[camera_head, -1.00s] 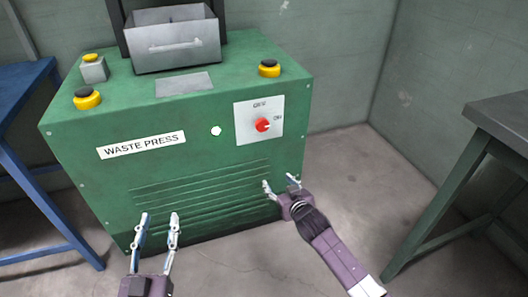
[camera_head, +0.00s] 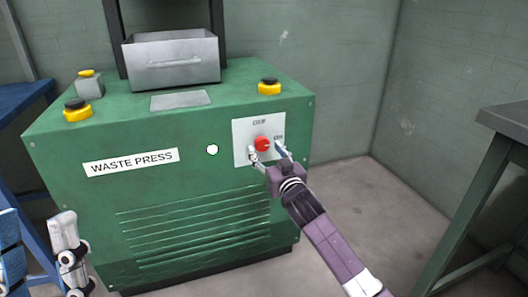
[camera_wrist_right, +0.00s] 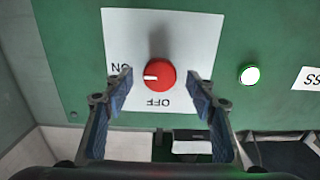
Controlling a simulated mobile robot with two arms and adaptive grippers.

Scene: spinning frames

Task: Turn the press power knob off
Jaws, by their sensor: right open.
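The red power knob (camera_head: 262,144) sits on a white plate (camera_head: 241,128) on the front of the green waste press (camera_head: 190,190). In the right wrist view, the knob (camera_wrist_right: 161,75) has a white mark toward the ON label (camera_wrist_right: 120,68); the OFF label (camera_wrist_right: 157,102) is below it. My right gripper (camera_head: 265,151) is open at the plate. Its fingers (camera_wrist_right: 158,80) appear on either side of the knob, with gaps; whether the tips reach its depth is unclear. My left gripper (camera_head: 36,220) is open and empty at the lower left, partly cut off.
A white round light (camera_head: 212,150) with a green rim is left of the plate. Yellow-and-black buttons (camera_head: 269,87) and a grey metal bin (camera_head: 172,60) are on top. A blue table (camera_head: 28,92) stands left, a dark table (camera_head: 510,118) right. Floor between press and right table is clear.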

